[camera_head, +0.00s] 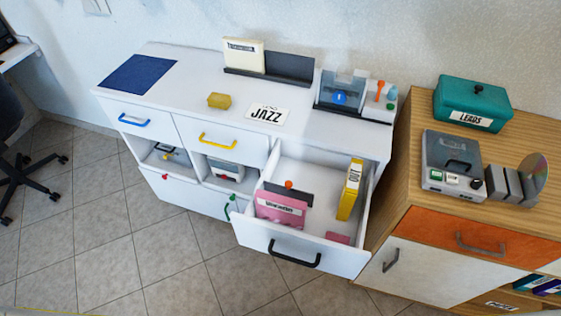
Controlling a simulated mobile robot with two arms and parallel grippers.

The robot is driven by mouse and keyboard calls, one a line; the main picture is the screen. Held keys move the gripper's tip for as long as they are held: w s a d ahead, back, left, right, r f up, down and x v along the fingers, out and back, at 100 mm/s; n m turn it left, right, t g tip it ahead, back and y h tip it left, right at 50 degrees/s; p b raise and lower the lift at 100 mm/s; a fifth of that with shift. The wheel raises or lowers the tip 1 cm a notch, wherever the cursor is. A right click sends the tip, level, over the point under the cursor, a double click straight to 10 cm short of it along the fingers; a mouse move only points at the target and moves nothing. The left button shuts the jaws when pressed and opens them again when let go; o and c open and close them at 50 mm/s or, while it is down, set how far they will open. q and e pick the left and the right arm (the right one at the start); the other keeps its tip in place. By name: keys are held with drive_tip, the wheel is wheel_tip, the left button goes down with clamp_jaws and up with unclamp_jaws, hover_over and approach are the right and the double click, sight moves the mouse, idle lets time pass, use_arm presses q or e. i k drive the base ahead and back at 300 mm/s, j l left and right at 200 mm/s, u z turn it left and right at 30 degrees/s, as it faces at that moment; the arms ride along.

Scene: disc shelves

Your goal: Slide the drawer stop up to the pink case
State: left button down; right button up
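The open white drawer (246,229) at the front right of the white cabinet holds the cases. The pink case (279,210), with a white label, stands in the drawer's left part. Just behind it is a dark grey plate with an orange knob (289,184), which looks like the drawer stop (300,193). The pink case hides the plate's lower part, so I cannot tell whether they touch. A yellow case (349,190) stands upright by the drawer's right wall. A small flat pink piece (338,238) lies near the front right corner. Neither gripper is in view.
The cabinet top holds a blue mat (138,74), a yellow block (219,100), a JAZZ card (267,114), a cream case (243,55) and a dark rack (288,70). A wooden cabinet (417,187) stands close on the right. Tiled floor (140,240) is clear in front.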

sight(286, 191)
drive_tip(key=i+j+z, duration=0.15)
drive_tip(key=j, duration=0.2)
drive_tip(key=i+j+z, duration=0.15)
drive_tip(key=j, duration=0.2)
drive_tip(key=i+j+z, duration=0.15)
drive_tip(key=j, duration=0.2)
drive_tip(key=i+j+z, duration=0.15)
drive_tip(key=j, duration=0.25)
drive_tip(key=k+l, duration=0.05)
